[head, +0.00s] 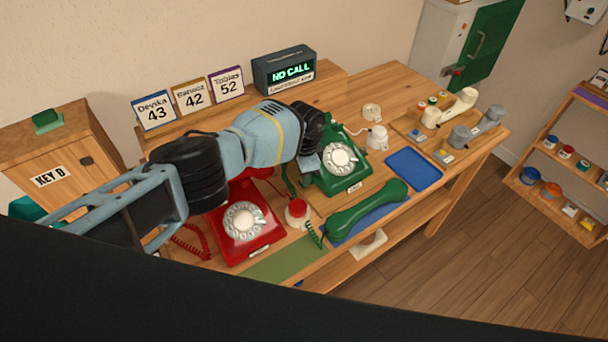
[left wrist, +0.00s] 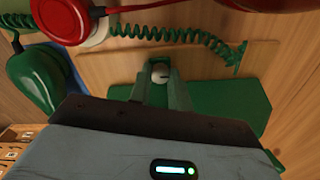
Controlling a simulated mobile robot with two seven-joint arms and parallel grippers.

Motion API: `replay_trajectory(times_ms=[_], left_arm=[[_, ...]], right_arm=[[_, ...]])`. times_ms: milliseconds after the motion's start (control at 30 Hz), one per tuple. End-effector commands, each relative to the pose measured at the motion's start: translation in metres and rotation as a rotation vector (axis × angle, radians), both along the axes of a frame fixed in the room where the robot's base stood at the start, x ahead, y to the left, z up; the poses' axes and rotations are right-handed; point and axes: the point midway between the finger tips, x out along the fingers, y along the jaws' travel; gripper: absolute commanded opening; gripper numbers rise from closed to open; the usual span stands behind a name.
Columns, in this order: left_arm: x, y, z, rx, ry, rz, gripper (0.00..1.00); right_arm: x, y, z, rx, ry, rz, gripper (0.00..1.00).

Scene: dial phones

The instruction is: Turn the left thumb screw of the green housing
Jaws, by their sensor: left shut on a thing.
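The green housing is the green dial phone (head: 336,167) on the bench, with its white dial facing up. My left gripper (head: 311,160) is at the phone's left side in the head view. In the left wrist view my left gripper's fingers (left wrist: 162,84) are shut on a small pale round knob, the left thumb screw (left wrist: 160,71). A dark green surface (left wrist: 225,108) lies beside and behind the fingers. My forearm and wrist cover part of the phone's left side in the head view. My right gripper does not show.
A red dial phone (head: 240,222) and a red button (head: 297,209) on a white base stand close by. The green handset (head: 368,208) lies on a blue mat (head: 408,206) at the front, with its coiled cord (left wrist: 180,37) near my fingers. A blue tray (head: 414,169) is empty.

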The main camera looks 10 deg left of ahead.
Motion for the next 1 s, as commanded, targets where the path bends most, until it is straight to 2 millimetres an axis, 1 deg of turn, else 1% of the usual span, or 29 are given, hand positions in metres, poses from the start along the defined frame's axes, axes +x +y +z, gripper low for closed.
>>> replay_trajectory(times_ms=[33,567,600,733,1000], left_arm=[[0.0024,0.0006,0.0046,0.001,-0.008,0.012,0.00],[0.0021,0.0008,0.0031,0.000,-0.006,0.031,0.00],[0.0021,0.0008,0.0031,0.000,-0.006,0.030,0.24],[0.0016,0.0005,0.0022,0.000,-0.005,0.030,0.41],[0.0005,0.0001,0.0007,0.000,-0.001,0.029,0.41]], right_arm=[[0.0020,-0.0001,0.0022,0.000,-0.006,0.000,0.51],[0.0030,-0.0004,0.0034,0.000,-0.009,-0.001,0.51],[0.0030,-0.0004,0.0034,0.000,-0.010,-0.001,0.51],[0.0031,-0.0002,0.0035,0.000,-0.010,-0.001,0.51],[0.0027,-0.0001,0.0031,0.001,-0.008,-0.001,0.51]])
